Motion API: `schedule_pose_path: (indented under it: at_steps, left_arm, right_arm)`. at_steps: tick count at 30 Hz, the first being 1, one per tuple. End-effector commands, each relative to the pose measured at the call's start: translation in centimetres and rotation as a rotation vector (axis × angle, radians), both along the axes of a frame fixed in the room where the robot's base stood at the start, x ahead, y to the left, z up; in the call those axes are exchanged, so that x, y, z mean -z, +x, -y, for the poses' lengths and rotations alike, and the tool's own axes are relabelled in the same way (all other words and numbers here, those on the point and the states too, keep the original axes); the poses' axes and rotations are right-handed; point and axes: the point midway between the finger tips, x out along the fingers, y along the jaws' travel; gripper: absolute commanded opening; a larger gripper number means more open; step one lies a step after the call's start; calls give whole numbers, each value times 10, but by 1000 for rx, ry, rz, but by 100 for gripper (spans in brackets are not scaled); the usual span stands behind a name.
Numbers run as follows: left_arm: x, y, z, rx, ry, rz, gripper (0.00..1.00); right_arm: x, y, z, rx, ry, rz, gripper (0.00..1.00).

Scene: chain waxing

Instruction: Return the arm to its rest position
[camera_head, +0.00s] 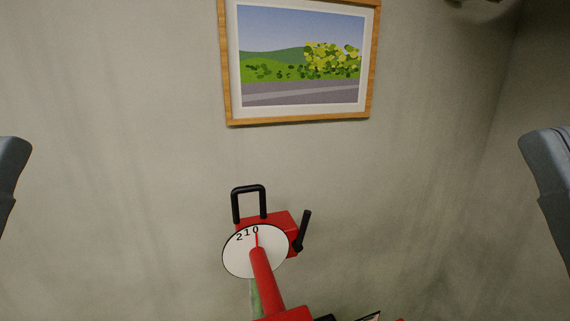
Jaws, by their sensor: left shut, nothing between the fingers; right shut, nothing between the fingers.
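Grey parts of my two arms show at the left and right edges of the head view. The left part (12,175) is cut off by the picture's left edge. The right part (550,180) is cut off by the right edge. No fingertips of either gripper are in the picture. Both arm parts are well apart from the red device in the middle, and nothing is seen touching them.
A red device (268,222) with a white dial (238,262), a black loop handle (249,189) and a black lever (303,231) stands low in the middle. A red tube (268,283) runs below it. A framed landscape picture (300,60) hangs on the pale wall.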

Motion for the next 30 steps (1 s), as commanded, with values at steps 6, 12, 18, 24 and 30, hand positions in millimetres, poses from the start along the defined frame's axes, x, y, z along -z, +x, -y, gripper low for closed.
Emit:
schedule_pose_path:
  at_steps: [6, 12, 18, 24, 30]
  left_arm:
    - [-57, 0, 0, 0, 0, 1, 0]
    - [-133, 0, 0, 0, 0, 0, 0]
    - [-188, 0, 0, 0, 0, 1, 0]
    - [-190, 0, 0, 0, 0, 0, 0]
    - [-188, 0, 0, 0, 0, -1, 0]
  right_arm:
    - [-51, 9, 22, 4, 124, -46, 0]
    - [-127, 9, 22, 5, 123, -46, 0]
    - [-181, 9, 22, 5, 122, -48, 0]
    - [-184, 9, 22, 6, 121, -47, 0]
    - [-182, 9, 22, 6, 121, -47, 0]
